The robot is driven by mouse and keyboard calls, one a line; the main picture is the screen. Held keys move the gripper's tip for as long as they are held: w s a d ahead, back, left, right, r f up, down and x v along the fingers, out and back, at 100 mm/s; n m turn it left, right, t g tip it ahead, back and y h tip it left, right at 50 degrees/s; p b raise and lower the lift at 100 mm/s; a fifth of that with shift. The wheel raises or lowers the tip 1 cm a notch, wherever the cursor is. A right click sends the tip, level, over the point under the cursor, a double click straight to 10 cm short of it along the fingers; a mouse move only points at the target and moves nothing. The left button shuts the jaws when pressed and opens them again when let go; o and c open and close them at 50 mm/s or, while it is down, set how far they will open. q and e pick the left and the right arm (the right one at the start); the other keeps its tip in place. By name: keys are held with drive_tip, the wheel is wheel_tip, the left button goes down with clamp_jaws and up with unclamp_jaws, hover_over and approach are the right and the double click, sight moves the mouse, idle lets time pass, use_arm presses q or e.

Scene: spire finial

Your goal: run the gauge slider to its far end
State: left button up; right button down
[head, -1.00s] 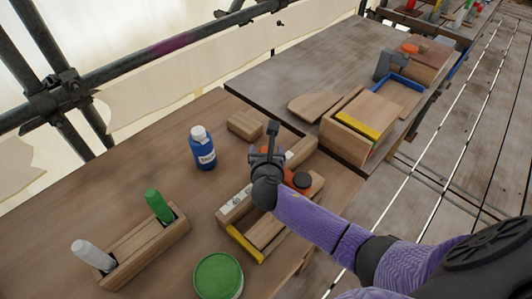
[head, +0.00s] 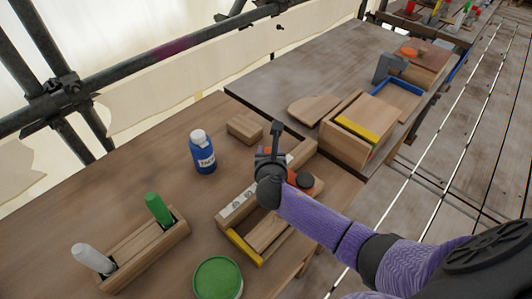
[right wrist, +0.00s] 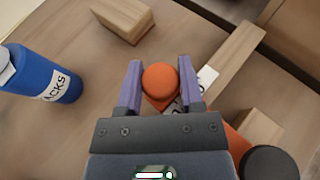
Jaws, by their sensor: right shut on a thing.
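The gauge is a long wooden rail (head: 301,153) with a white marked strip (head: 238,204) on its near-left part. In the right wrist view the rail (right wrist: 237,57) runs up to the right. The gauge slider has a round orange knob (right wrist: 161,81), which sits between the two fingers of my right gripper (right wrist: 160,72). The gripper is shut on it. In the head view my right gripper (head: 271,152) hides most of the slider and the middle of the rail. My left gripper is not in view.
A blue bottle (head: 202,153) and a wooden block (head: 245,128) stand beyond the rail. An orange part with a black round cap (head: 305,180) lies close on its right. A yellow-edged wooden tray (head: 245,247) and a green-lidded tin (head: 218,278) are nearer.

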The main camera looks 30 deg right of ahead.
drive_tip(key=w+d, duration=0.1)
drive_tip(key=d, duration=0.2)
drive_tip(key=w+d, duration=0.1)
drive_tip(key=d, duration=0.2)
drive_tip(key=w+d, duration=0.1)
drive_tip(key=d, duration=0.3)
drive_tip(key=shift+w+f+b, duration=0.1)
drive_tip(key=shift+w+b, duration=0.1)
drive_tip(key=shift+b, duration=0.1)
drive_tip(key=shift+w+d, duration=0.15)
drive_tip(key=shift+d, duration=0.15)
drive_tip(key=shift+d+r, duration=0.1)
drive_tip(key=shift+r, duration=0.1)
drive_tip(key=shift+c, duration=1.1)
unclamp_jaws()
drive_tip(key=shift+d+f, duration=0.1)
